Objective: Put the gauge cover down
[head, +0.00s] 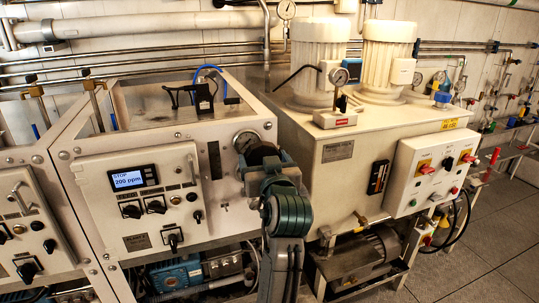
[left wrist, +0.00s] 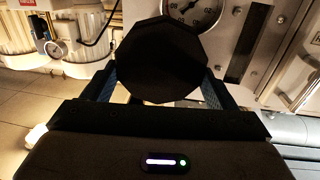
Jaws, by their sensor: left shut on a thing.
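The gauge cover is a dark, roughly octagonal disc (left wrist: 160,58) in the left wrist view. In the head view it shows as a dark round shape (head: 262,153). My left gripper (left wrist: 165,82) is shut on it, with a blue-grey finger at each side. In the head view my left gripper (head: 268,166) is in front of the cabinet panel, just below and right of the white-faced gauge (head: 246,140). That gauge (left wrist: 192,12) is uncovered and partly hidden behind the cover in the left wrist view. My right gripper is not in view.
A control panel with a lit display (head: 128,179) reading "STOP 200 ppm" is left of the gripper. A cream cabinet (head: 340,190) carrying two large motors (head: 320,60) stands to the right. The cabinet top (head: 150,105) at left has some free room. Grey floor (head: 490,240) is clear at right.

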